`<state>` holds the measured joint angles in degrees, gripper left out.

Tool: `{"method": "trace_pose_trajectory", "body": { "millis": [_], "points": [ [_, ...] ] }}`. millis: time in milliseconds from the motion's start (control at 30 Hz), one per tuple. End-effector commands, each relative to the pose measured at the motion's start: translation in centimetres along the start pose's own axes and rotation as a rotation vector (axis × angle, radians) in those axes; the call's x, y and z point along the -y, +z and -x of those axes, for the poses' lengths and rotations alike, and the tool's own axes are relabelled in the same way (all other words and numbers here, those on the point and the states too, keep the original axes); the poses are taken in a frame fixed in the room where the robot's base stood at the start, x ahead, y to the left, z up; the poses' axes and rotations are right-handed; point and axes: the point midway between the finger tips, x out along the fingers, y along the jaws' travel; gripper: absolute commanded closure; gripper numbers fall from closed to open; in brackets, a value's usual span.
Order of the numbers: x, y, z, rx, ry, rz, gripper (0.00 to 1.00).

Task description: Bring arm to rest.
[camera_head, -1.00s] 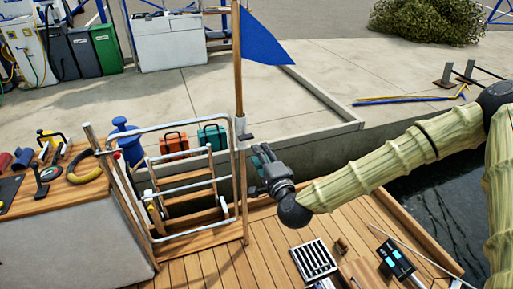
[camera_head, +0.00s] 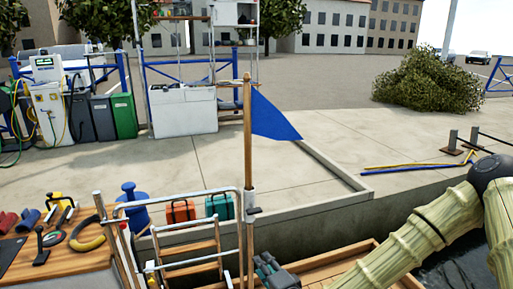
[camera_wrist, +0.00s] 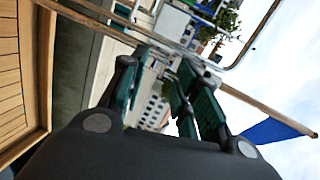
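My gripper (camera_head: 266,262) is at the bottom edge of the head view, just right of the flagpole and ladder. My arm comes down to it from the right; the forearm's lower end is cut off. In the wrist view my gripper (camera_wrist: 160,65) shows two dark fingers with green pads, spread apart with background visible between them. It holds nothing. No contact with the pole or rails can be made out.
A wooden pole (camera_head: 247,145) with a blue flag (camera_head: 273,118) stands near my gripper. A metal-railed ladder (camera_head: 190,252) is to its left. Orange (camera_head: 180,211) and teal (camera_head: 219,206) cases sit behind. A tool-covered counter (camera_head: 70,258) is at left; water (camera_head: 455,262) lies at right.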

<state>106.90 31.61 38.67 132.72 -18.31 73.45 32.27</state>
Motion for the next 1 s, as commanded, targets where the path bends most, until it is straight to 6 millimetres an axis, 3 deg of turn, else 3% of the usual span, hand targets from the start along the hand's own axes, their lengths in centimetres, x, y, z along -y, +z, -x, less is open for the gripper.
{"method": "trace_pose_trajectory", "body": {
  "millis": [100, 300, 467, 600, 800, 1000],
  "points": [
    [-6.3, 2.8, 1.9, 0.088, 0.146, 0.107, 0.69],
    [-16.3, 5.8, 7.0, 0.243, 0.383, 0.287, 0.69],
    [-23.6, 6.8, 12.7, 0.379, 0.573, 0.431, 0.69],
    [-29.1, 6.4, 18.5, 0.503, 0.738, 0.557, 0.69],
    [-34.1, 4.6, 25.9, 0.652, 0.931, 0.696, 0.69],
    [-36.5, 2.4, 31.4, 0.762, 1.069, 0.789, 0.69]
  ]
}}
